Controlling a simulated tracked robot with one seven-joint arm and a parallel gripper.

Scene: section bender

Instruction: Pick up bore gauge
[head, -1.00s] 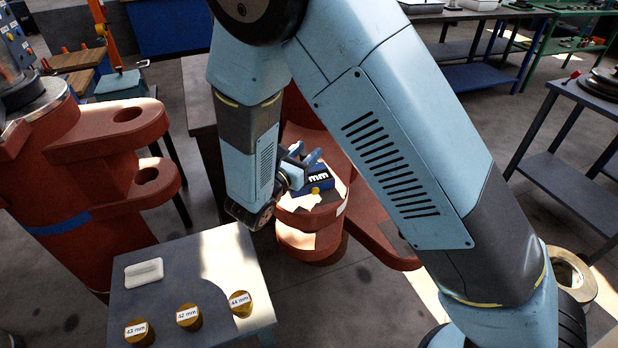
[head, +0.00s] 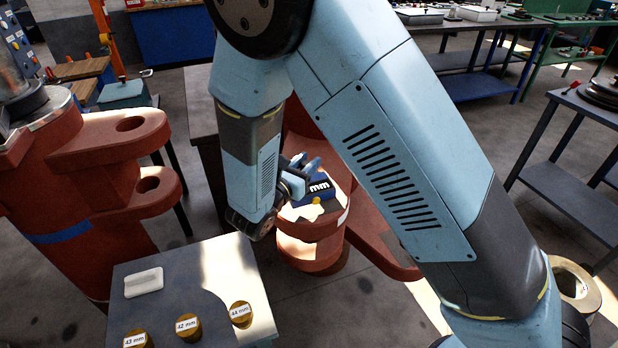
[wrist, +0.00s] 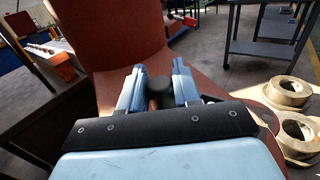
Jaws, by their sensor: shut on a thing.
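The bore gauge shows in the wrist view as a dark round-ended piece (wrist: 159,92) standing between my fingers. The rest of it is hidden there by the wrist. My gripper (wrist: 159,74) is shut on it, one light blue finger on each side. In the head view my gripper (head: 304,166) is partly hidden behind my arm, over the red machine's rounded platform. A blue block marked "mm" (head: 319,187) with a yellow knob (head: 316,201) is right beside the fingers; I cannot tell whether it is part of the gauge.
The red machine (head: 380,225) surrounds the gripper. A grey table (head: 215,275) in front bears a white block (head: 143,282) and brass pieces marked 43, 42 (head: 188,327) and 44 mm (head: 240,314). Metal rings (wrist: 290,92) lie at right in the wrist view.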

